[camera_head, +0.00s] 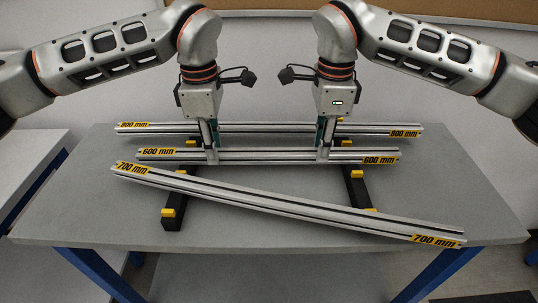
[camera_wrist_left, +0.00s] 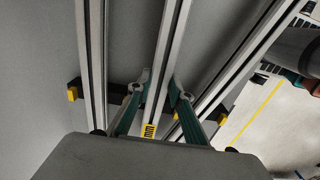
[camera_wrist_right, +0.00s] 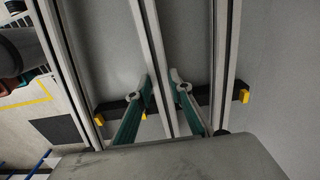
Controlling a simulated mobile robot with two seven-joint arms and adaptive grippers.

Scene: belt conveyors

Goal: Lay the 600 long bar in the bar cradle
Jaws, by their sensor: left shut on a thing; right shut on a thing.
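The 600 mm bar (camera_head: 265,156) is the middle of three grey bars, with yellow labels near its ends. It runs level across the two black rails of the bar cradle (camera_head: 176,205), which have yellow stops. I cannot tell whether it touches the rails or is just above them. My left gripper (camera_head: 213,160) is shut on it left of its middle, and my right gripper (camera_head: 324,157) is shut on it to the right. The bar also shows between the fingers in the left wrist view (camera_wrist_left: 171,35) and right wrist view (camera_wrist_right: 153,45).
The 800 mm bar (camera_head: 265,128) lies behind, across the back of the rails. The 700 mm bar (camera_head: 285,204) lies slanted in front, its right end near the front edge of the grey table (camera_head: 80,215). Free table top shows at both sides.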

